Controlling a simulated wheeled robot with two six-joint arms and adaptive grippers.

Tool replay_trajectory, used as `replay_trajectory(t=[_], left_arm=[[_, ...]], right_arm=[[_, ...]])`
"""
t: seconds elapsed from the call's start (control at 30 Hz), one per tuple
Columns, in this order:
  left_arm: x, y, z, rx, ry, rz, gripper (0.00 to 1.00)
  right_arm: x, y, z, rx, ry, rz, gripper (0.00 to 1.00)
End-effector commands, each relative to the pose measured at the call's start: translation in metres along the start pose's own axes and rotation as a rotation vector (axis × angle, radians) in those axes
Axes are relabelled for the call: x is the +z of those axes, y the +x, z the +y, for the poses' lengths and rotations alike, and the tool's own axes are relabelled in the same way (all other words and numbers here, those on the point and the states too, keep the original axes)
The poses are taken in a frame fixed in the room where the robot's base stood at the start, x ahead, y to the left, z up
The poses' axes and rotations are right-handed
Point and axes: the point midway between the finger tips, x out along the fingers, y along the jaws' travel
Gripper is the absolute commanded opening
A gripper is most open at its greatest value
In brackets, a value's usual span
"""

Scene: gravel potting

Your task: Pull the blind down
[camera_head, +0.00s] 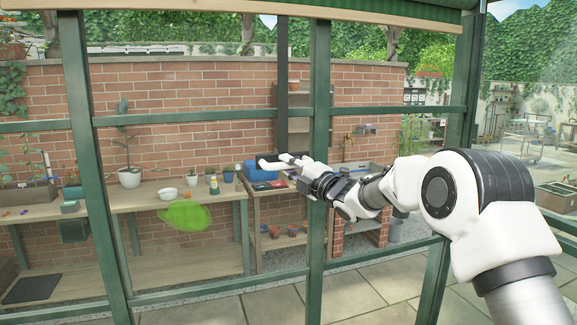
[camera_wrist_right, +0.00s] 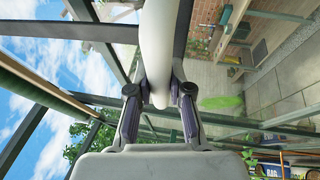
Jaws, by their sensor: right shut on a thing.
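The blind (camera_head: 430,4) is a green roll along the top edge of the head view, with a pale wooden bar (camera_head: 290,14) below it. In the right wrist view the bar (camera_wrist_right: 40,88) runs slantwise at the left, apart from the fingers. My right gripper (camera_head: 284,161) is well below the blind, pointing left in front of the green frame. In the wrist view its dark fingers (camera_wrist_right: 160,92) are shut on a smooth white rounded thing (camera_wrist_right: 157,45); I cannot tell what it is. My left gripper is not in view.
Green frame posts (camera_head: 319,120) and crossbars stand close to my right arm. Beyond them are a wooden bench (camera_head: 150,197) with pots, a brick wall (camera_head: 200,95) and paving. A bright green blurred patch (camera_head: 186,215) shows in front of the bench.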

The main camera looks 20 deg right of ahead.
Motion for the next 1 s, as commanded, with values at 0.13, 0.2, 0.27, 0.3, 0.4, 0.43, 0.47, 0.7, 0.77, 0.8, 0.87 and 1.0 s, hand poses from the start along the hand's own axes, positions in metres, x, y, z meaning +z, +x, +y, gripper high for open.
replay_trajectory(t=[0.13,0.2,0.27,0.3,0.4,0.43,0.47,0.7,0.77,0.8,0.87,1.0], left_arm=[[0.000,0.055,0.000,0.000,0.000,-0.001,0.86],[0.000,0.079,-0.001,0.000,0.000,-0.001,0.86],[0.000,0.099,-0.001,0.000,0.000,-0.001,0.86],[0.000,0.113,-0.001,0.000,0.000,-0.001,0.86],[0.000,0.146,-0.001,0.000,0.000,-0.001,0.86],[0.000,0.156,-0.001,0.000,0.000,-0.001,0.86],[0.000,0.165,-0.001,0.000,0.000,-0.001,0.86],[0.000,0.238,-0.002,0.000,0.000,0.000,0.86],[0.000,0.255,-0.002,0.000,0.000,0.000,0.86],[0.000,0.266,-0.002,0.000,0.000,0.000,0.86],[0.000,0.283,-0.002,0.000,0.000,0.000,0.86],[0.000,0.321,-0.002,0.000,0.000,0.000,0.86]], right_arm=[[-0.005,-0.010,-0.059,-0.006,0.002,0.001,0.00],[-0.006,-0.014,-0.083,-0.007,0.002,0.001,0.00],[-0.008,-0.018,-0.104,-0.007,0.002,0.001,0.00],[-0.009,-0.020,-0.118,-0.007,0.001,0.001,0.00],[-0.012,-0.026,-0.153,-0.007,0.001,0.001,0.00],[-0.013,-0.028,-0.164,-0.007,0.001,0.001,0.00],[-0.013,-0.030,-0.174,-0.007,0.001,0.001,0.00],[-0.019,-0.045,-0.258,-0.007,0.003,0.000,0.00],[-0.021,-0.049,-0.279,-0.008,0.002,0.001,0.00],[-0.022,-0.051,-0.293,-0.008,0.002,0.001,0.00],[-0.024,-0.055,-0.314,-0.008,0.002,0.001,0.00],[-0.027,-0.063,-0.362,-0.007,0.002,0.000,0.00]])
